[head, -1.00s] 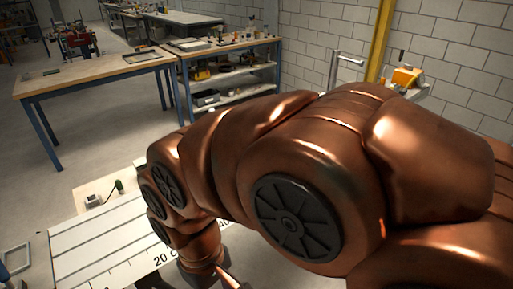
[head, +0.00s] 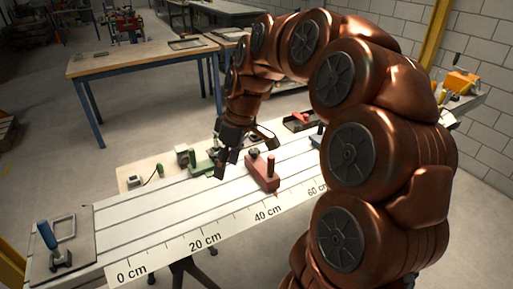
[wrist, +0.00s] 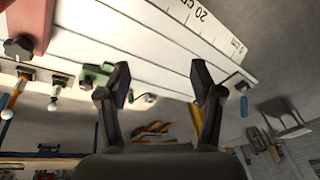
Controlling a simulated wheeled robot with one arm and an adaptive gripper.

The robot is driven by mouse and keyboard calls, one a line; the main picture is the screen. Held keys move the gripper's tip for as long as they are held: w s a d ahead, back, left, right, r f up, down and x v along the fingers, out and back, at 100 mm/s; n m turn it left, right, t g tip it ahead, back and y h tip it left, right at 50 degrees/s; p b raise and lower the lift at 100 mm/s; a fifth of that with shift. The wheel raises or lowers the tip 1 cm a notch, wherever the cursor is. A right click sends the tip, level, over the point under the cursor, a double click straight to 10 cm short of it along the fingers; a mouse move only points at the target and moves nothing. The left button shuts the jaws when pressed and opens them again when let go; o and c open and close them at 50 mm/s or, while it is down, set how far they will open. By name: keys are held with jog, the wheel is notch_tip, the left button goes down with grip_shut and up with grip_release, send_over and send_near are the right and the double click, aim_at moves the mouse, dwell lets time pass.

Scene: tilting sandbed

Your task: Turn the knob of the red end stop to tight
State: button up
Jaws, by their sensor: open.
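The red end stop (head: 262,176) stands on the white slotted bed near the 40 cm mark. A dark knob (head: 253,153) shows on its top, beside an upright red post. In the wrist view the red end stop (wrist: 30,18) is cut off at the top left corner, with its dark star-shaped knob (wrist: 18,47) at the left edge. My gripper (head: 246,153) is open and empty above the bed, just left of and behind the red end stop. The wrist view shows its two fingers (wrist: 162,82) spread apart, with the knob well outside them.
A green block (head: 203,160) sits at the bed's back edge, close to my gripper; it also shows in the wrist view (wrist: 95,76). A blue-handled tool (head: 48,238) is at the bed's left end. The bed's front left part is clear.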

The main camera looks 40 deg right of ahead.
jog(key=w+d+n+t, duration=0.1)
jog(key=w+d, duration=0.6)
jog(key=d, duration=0.3)
jog(key=t, duration=0.1)
send_near(255, 150)
jog(key=f, duration=0.2)
jog(key=shift+n, duration=0.3)
jog(key=shift+a+p+x, duration=0.15)
jog(key=shift+p+x, duration=0.5)
jog(key=shift+x, duration=1.05)
jog(key=shift+a+p+x, duration=0.15)
jog(key=shift+p+x, duration=0.45)
jog(key=shift+x, duration=1.1)
jog(key=shift+w+r, duration=0.15)
jog(key=shift+w, duration=0.05)
jog(key=c, duration=1.1)
jog(key=shift+c, duration=0.2)
